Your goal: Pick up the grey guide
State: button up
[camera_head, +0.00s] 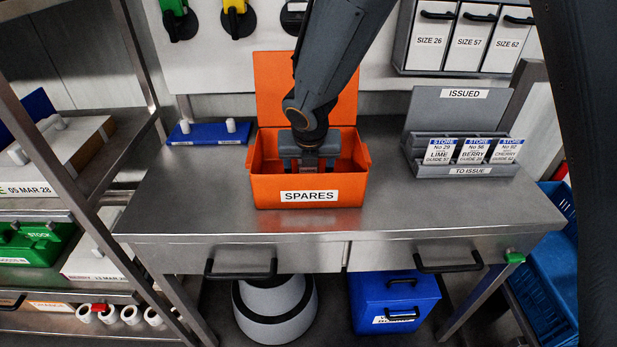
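The orange box labelled SPARES (307,195) stands open on the steel bench, its lid raised behind it. My gripper (309,165) points down into this box, with its fingers low between the walls. The front wall hides the fingertips and the box floor. I cannot tell whether the fingers are open or shut, or whether anything is between them. I cannot make out a grey guide; if one is in the box, the front wall and my gripper hide it.
A blue tray with two white pegs (208,132) lies left of the box. A grey card holder marked TO ISSUE (470,171) stands to the right. The bench (400,216) is clear in front. A metal shelf rack (64,180) stands at left.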

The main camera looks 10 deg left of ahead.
jog(key=shift+w+f, duration=0.2)
jog(key=shift+f, duration=0.25)
jog(key=shift+f, duration=0.15)
jog(key=c, duration=1.3)
